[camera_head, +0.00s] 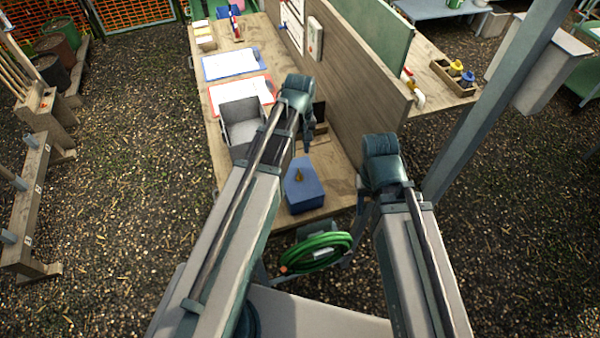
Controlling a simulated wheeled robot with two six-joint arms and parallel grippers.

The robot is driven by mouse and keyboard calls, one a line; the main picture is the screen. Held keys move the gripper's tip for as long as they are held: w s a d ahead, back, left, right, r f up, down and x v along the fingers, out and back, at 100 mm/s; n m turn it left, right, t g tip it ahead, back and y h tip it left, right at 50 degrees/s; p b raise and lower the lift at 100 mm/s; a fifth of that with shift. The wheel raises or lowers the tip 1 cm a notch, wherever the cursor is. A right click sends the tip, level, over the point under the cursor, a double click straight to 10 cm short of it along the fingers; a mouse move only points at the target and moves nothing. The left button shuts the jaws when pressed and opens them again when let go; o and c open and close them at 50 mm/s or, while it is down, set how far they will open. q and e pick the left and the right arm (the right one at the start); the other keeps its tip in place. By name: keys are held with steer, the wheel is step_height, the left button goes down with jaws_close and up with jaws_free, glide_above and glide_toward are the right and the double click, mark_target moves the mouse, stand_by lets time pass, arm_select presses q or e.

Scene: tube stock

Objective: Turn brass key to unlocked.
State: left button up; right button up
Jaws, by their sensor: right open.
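A blue box (306,197) stands on the near end of the wooden table. A small brass-coloured piece (299,176), which looks like the brass key, sits on its top; its turn position is too small to read. My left gripper (307,146) hangs down just beyond the box, apart from the brass piece; its fingers are too small and dark to tell their opening. My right gripper (362,212) is open, to the right of the box beside the table edge, mostly hidden behind my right arm.
A grey open bin (241,122) stands left of my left arm. Clipboards (231,64) lie farther back on the table. A wooden partition (365,75) runs along the table's right side. A coiled green hose (316,252) hangs at the near end.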

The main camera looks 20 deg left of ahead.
mark_target(300, 175)
arm_select(q)
step_height(300, 175, down, 11)
steer(key=b, duration=1)
steer(key=shift+f, duration=0.1)
jaws_close()
